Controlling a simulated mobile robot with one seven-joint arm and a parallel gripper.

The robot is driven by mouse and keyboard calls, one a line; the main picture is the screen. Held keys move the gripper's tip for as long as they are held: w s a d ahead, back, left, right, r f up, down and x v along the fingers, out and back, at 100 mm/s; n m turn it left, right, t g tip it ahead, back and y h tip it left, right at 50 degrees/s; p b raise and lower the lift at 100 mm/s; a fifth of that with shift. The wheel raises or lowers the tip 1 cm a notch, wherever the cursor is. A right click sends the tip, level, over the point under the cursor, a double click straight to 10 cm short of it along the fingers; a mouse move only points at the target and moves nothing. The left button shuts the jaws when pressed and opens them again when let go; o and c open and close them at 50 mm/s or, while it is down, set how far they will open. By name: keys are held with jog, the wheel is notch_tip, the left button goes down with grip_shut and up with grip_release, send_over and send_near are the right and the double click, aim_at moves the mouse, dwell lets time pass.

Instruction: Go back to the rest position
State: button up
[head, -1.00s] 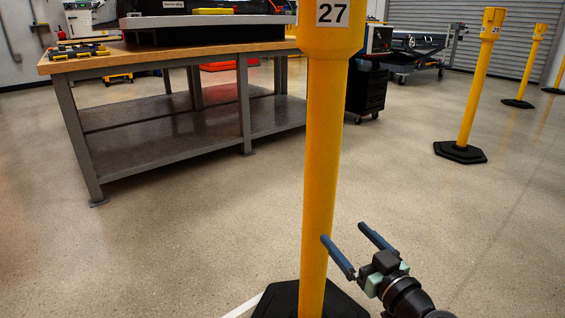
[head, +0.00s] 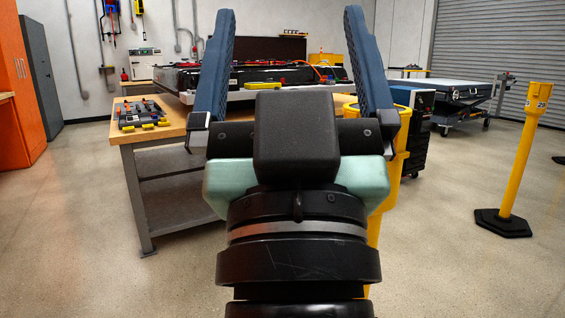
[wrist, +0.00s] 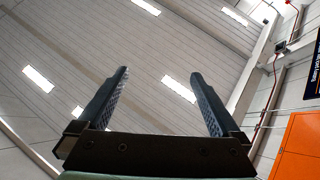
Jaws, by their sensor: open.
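My gripper (head: 288,70) stands raised in the middle of the head view, close to the camera, its two dark blue fingers pointing up. The fingers are wide apart with nothing between them. In the wrist view my gripper (wrist: 165,100) is also open and empty, with the ceiling and its lights beyond the fingers. In the head view, my gripper hides part of the workbench and most of a yellow post (head: 402,165) behind it.
A yellow post (head: 517,150) on a black base stands right. A wheeled lift table (head: 475,95) is behind. Orange cabinets (head: 22,95) stand left. Floor is open at both sides.

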notch_tip(320, 180, up, 40)
jog(key=s+p, duration=0.2)
jog(key=p, duration=3.5)
jog(key=shift+s+a+r+m+t, duration=0.2)
jog(key=shift+s+a+m+t, duration=0.1)
jog(key=shift+t, duration=0.1)
